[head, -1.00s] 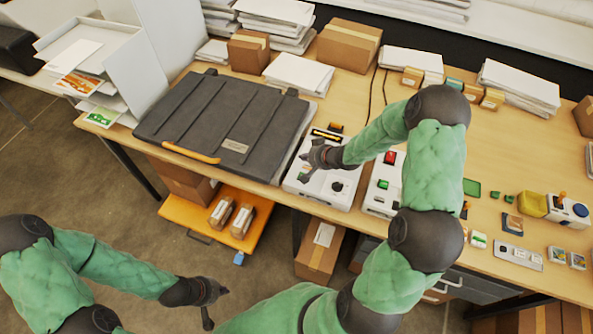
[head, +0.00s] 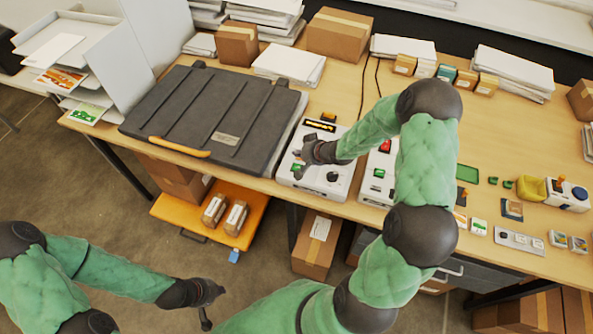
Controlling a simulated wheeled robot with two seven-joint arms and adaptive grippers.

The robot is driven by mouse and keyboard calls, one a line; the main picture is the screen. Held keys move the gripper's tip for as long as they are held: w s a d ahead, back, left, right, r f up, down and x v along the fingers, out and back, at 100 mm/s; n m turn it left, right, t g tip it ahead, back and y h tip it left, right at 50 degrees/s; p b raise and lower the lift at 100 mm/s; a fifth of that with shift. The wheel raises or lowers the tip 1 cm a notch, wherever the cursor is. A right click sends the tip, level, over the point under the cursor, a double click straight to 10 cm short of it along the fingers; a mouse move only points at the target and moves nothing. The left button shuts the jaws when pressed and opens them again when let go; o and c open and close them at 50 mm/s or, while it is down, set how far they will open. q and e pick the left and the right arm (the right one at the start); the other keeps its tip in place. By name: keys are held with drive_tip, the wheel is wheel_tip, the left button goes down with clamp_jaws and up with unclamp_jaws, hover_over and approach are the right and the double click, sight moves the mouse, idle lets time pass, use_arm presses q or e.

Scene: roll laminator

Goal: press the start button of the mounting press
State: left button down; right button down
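The mounting press (head: 190,110) is a large dark grey lidded unit with an orange front handle (head: 180,147) on the table, its lid down. Joined to its right is a white control panel (head: 316,183) with a lit display (head: 320,125), a green button (head: 296,167) and a black knob (head: 333,177). My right gripper (head: 299,165) is over the left part of this panel, its fingers spread around the green button in the picture. I cannot tell whether it touches. My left gripper (head: 214,306) is open and empty, low above the floor.
A second white control box (head: 375,190) with red and green buttons stands to the right, partly behind my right arm. Paper stacks and cardboard boxes (head: 339,33) line the back.

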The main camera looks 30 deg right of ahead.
sight(299, 167)
wheel_tip(299, 167, down, 3)
drive_tip(key=b, duration=0.2)
drive_tip(key=shift+f+b, duration=0.15)
drive_tip(key=shift+b, duration=0.15)
drive_tip(key=shift+f+b, duration=0.5)
drive_tip(key=shift+f, duration=0.3)
drive_tip(key=shift+f, duration=0.15)
idle(0.4)
drive_tip(key=shift+f, duration=0.3)
drive_tip(key=shift+f, duration=0.4)
idle(0.7)
idle(0.3)
drive_tip(key=shift+r+p, duration=0.7)
drive_tip(key=shift+r, duration=0.15)
